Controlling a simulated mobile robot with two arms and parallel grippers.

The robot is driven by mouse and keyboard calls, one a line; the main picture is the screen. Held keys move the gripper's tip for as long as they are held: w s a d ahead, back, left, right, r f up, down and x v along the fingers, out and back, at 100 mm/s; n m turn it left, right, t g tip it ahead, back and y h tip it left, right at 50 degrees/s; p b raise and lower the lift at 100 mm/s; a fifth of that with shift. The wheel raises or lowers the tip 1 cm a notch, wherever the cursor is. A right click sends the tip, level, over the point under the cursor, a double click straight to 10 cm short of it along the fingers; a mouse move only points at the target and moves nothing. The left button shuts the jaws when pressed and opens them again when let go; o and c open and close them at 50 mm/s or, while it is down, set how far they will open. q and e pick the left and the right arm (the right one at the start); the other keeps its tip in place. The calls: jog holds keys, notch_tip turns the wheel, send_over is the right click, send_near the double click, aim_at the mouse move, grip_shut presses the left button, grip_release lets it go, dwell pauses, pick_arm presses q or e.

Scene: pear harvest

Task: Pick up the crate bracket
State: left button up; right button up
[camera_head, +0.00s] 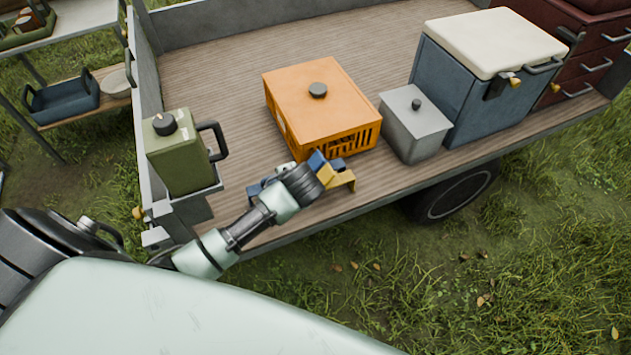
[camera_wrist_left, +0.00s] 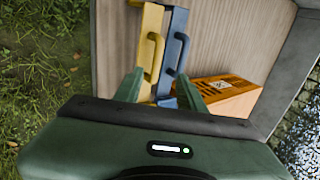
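Two bracket-like pieces with bar handles, one yellow (camera_wrist_left: 151,30) and one blue (camera_wrist_left: 176,50), lie side by side on the truck bed in the left wrist view. I cannot tell which is the crate bracket. In the head view, yellow (camera_head: 342,180) and blue (camera_head: 318,160) parts show around the end of my left arm, just in front of the orange crate (camera_head: 330,95). My left gripper (camera_wrist_left: 160,78) has its green fingers apart, one on each side of the pieces' near ends. Contact is not clear. My right gripper is not in view.
On the bed, a grey lidded bin (camera_head: 415,130) and a blue cooler with white lid (camera_head: 460,90) stand right of the crate. A green canister (camera_head: 180,155) stands at the left corner. Bare planks (camera_head: 215,80) lie behind the crate.

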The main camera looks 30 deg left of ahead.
pick_arm(q)
jog(key=shift+d+x, duration=0.2)
jog(key=shift+x, duration=1.1)
jog(key=shift+d+x, duration=0.15)
jog(key=shift+x, duration=1.15)
jog(key=shift+d+x, duration=0.2)
jog(key=shift+x, duration=1.15)
jog(key=shift+w+f, duration=0.1)
jog(key=shift+f, duration=0.1)
grip_shut()
